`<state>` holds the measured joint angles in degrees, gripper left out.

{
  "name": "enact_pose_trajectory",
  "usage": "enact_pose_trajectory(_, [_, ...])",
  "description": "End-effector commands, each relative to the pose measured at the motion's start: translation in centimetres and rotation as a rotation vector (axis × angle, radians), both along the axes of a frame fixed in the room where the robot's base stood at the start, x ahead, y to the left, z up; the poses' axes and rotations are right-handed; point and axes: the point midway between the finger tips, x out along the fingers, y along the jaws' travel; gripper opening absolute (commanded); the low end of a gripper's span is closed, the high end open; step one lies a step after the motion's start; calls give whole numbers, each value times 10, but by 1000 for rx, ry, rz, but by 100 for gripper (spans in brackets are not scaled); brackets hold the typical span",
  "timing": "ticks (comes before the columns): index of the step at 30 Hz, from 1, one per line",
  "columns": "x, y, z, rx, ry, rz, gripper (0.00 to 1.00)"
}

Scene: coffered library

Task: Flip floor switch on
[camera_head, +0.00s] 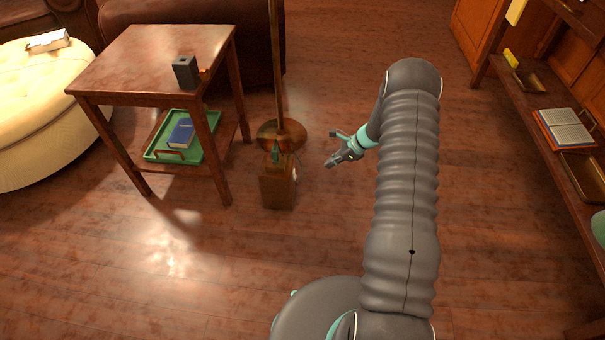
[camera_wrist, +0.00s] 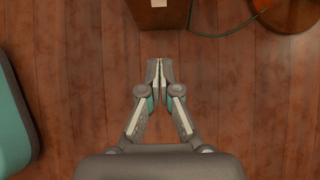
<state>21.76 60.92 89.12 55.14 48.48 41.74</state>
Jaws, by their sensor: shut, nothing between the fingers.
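The floor switch looks like a brown wooden box (camera_head: 278,188) on the floor in front of the lamp base, with a small teal part (camera_head: 275,153) on top. I cannot tell the switch's state. My gripper (camera_head: 331,162) is to the right of the box in the head view, apart from it. In the wrist view the box (camera_wrist: 160,15) is at the top edge, cut off, with a small pale patch on it. My gripper (camera_wrist: 159,63) is shut and empty, its tips pointing at the box with a gap of floor between.
A floor lamp's round brass base (camera_head: 282,133) stands just behind the box; a green cord (camera_wrist: 225,34) runs between them. A wooden side table (camera_head: 160,60) stands left, with a green tray (camera_head: 210,143) below. Shelves (camera_head: 535,105) line the right. The front floor is clear.

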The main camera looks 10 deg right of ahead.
Motion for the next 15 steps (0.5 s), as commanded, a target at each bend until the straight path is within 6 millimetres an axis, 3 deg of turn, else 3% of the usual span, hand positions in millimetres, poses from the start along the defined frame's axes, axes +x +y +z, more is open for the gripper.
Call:
enact_pose_trajectory(10, [0,1,-1,0,1,1,0])
enact_pose_trajectory(15, [2,9,-12,0,1,3,0])
